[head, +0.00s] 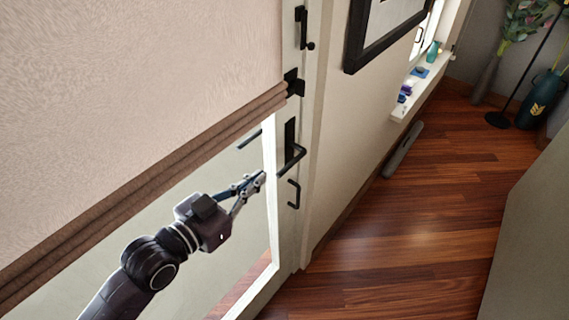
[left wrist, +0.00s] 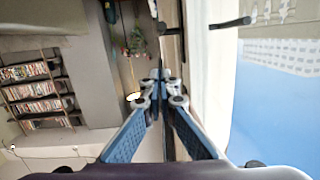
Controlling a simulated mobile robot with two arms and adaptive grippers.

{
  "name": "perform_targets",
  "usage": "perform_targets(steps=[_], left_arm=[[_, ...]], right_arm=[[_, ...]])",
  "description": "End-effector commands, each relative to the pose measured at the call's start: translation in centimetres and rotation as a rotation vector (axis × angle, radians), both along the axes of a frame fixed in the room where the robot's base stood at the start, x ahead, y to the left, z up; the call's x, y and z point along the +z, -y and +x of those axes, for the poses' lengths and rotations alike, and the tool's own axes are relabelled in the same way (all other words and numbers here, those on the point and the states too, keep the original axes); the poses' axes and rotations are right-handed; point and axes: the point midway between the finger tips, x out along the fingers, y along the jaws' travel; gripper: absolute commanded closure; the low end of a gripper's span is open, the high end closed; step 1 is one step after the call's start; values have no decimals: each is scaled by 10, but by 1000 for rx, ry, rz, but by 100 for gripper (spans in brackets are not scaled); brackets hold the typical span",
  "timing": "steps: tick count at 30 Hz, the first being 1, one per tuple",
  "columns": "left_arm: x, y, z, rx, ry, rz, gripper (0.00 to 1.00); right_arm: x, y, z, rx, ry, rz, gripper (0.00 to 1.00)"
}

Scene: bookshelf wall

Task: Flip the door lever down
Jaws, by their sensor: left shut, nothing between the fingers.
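The black door lever (head: 293,157) sits on the white door frame in the head view, its handle slanting down to the left from its dark back plate. My left gripper (head: 262,177) is shut and empty, its fingertips just left of the lever's end and in front of the glass. I cannot tell whether they touch it. In the left wrist view the closed fingertips (left wrist: 160,76) point up the picture along the door. Two dark bars show beyond them near the top; I cannot tell which is the lever. My right gripper is in neither view.
A black hook-shaped pull (head: 294,194) is below the lever. A beige blind (head: 150,80) covers the upper glass. A framed picture (head: 385,30) hangs to the right, above open wooden floor (head: 420,225). The left wrist view shows a bookshelf (left wrist: 38,90).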

Motion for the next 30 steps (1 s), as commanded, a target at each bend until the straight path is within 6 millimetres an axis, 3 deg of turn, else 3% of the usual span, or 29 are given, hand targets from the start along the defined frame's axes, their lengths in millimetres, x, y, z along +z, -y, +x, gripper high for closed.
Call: perform_targets(steps=[5, 18, 23, 30], left_arm=[[8, 1, 3, -7, 26, -13, 100], [9, 2, 6, -8, 28, -15, 100], [9, 13, 22, -7, 28, -17, 100], [6, 39, 59, -8, 28, -17, 100]], right_arm=[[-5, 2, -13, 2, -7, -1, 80], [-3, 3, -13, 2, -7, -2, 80], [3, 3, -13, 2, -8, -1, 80], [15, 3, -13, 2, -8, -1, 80]])
